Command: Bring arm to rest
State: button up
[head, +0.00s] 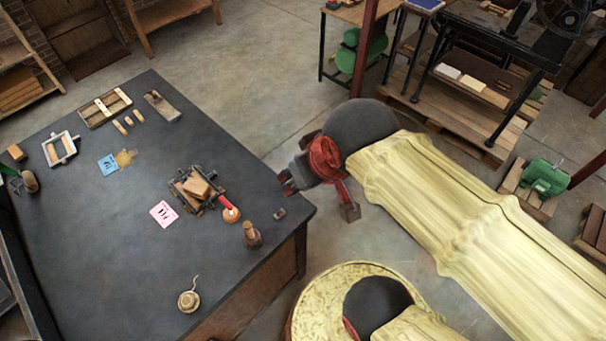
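My gripper (285,182) is dark and hangs over the right edge of the dark table (120,255), at the end of my pale-yellow-sleeved arm. Its fingertips are small in the picture and point left, toward the table. I cannot tell whether they are apart or together. I see nothing clearly held in them. A small hand press with wooden blocks (196,188) stands on the table to the left of my gripper, apart from it.
A pink card (163,214), a blue card (108,165), a wooden-handled tool (252,234), a string spool (189,301) and a wooden tray (104,107) lie on the table. A green machine (545,178) stands at right. Floor shows between table and back benches.

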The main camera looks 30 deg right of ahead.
dwell(0.3)
notch_tip(320, 180, down, 16)
jog(key=b, duration=1.5)
jog(key=shift+r+b, duration=0.2)
jog(key=shift+b, duration=0.2)
